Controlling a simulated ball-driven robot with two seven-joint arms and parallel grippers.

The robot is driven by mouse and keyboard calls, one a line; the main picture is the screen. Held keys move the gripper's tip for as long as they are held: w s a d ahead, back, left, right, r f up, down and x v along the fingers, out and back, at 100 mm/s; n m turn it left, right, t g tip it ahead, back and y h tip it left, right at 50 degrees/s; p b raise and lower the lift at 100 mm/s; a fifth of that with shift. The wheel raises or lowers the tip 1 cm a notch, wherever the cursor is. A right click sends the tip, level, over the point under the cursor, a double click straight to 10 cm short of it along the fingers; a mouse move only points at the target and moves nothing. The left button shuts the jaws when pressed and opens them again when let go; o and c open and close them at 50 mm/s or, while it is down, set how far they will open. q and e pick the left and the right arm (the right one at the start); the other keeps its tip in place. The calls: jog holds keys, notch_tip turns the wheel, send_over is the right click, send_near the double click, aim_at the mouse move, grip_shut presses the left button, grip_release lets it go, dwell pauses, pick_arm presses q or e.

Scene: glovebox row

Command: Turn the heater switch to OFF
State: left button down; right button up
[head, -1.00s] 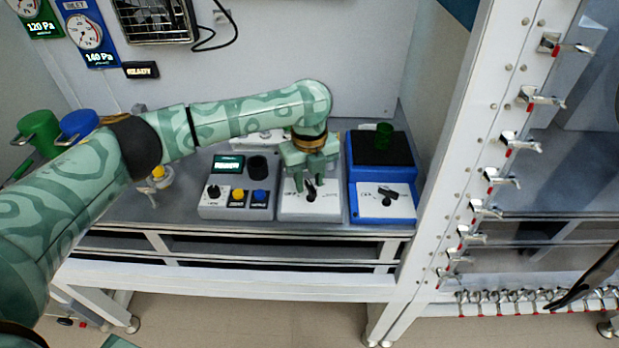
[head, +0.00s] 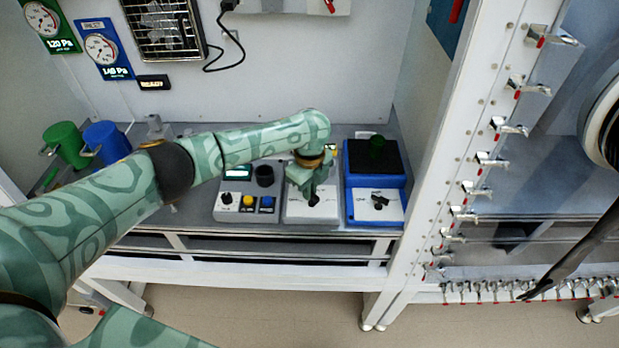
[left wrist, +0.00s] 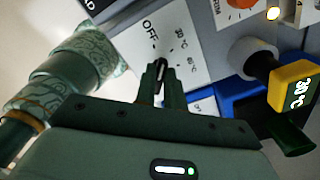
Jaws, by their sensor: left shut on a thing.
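The heater switch is a black knob (head: 314,201) on a white box (head: 296,217) at the middle of the bench. In the left wrist view, the box's white face (left wrist: 140,38) carries the word OFF and temperature marks. My left gripper (head: 309,192) reaches down over the box. In the left wrist view, its two fingers (left wrist: 161,88) are shut on the knob (left wrist: 160,74), which they partly hide. I cannot tell exactly which mark the knob points to. My right gripper is not in view.
A grey control box (head: 243,215) stands left of the white box, and a blue box (head: 376,218) stands close on its right. Green (head: 64,144) and blue (head: 106,143) mugs are at the left. A white post with clamps (head: 440,150) rises at the right.

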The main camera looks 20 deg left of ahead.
pick_arm(q)
jog(key=c, duration=1.5)
grip_release()
notch_tip(320, 180, up, 16)
jog(key=p, duration=0.4)
jog(key=shift+r, duration=0.2)
